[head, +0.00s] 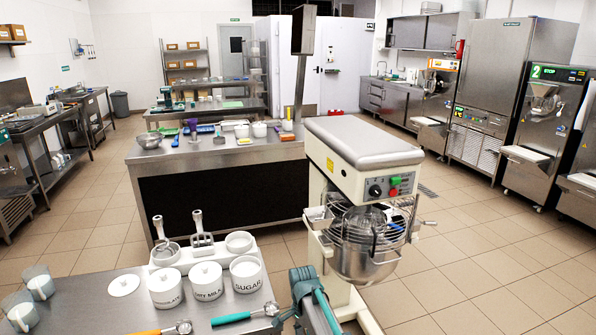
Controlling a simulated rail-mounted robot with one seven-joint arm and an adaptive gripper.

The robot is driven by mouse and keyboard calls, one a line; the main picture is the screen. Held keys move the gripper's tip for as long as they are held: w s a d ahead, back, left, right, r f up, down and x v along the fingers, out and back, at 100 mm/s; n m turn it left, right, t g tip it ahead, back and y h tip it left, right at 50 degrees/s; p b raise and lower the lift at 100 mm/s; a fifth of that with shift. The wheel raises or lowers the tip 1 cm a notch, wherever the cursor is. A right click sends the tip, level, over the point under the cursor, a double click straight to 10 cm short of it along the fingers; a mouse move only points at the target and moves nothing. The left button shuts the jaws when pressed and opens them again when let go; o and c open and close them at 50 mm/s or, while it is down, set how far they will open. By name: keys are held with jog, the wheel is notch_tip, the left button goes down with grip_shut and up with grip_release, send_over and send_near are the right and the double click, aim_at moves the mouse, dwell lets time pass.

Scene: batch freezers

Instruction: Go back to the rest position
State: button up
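A grey-teal part with a bright teal strip shows at the bottom centre of the head view, between the front table and the mixer. It appears to be part of my arm. It is cut off by the lower edge of the picture. I cannot make out fingertips on it, so whether my gripper is open, shut or holding something does not show.
The front steel table (95,312) holds labelled white canisters (206,281), a white tool holder (160,258) and scoops. A planetary mixer (362,155) stands close to its right. Behind is an island counter (215,155). Freezer machines (497,85) line the right. Tiled floor lies clear between.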

jog(key=s+d+f+n+g, duration=0.1)
jog(key=s+d+f+n, duration=0.3)
jog(key=s+f, duration=0.6)
jog(key=s+d+f+n+g, duration=0.2)
jog(key=s+d+f, duration=0.4)
jog(key=s+f, duration=0.4)
jog(key=s+d+f+n+g, duration=0.1)
jog(key=s+d+f+n, duration=0.1)
jog(key=s, duration=0.9)
jog(key=s+d+f+n+g, duration=0.1)
jog(key=s+f, duration=0.3)
jog(key=s, duration=0.7)
jog(key=shift+s+d+f+n, duration=0.15)
jog(key=shift+d+f+n, duration=0.05)
jog(key=shift+d+n, duration=0.7)
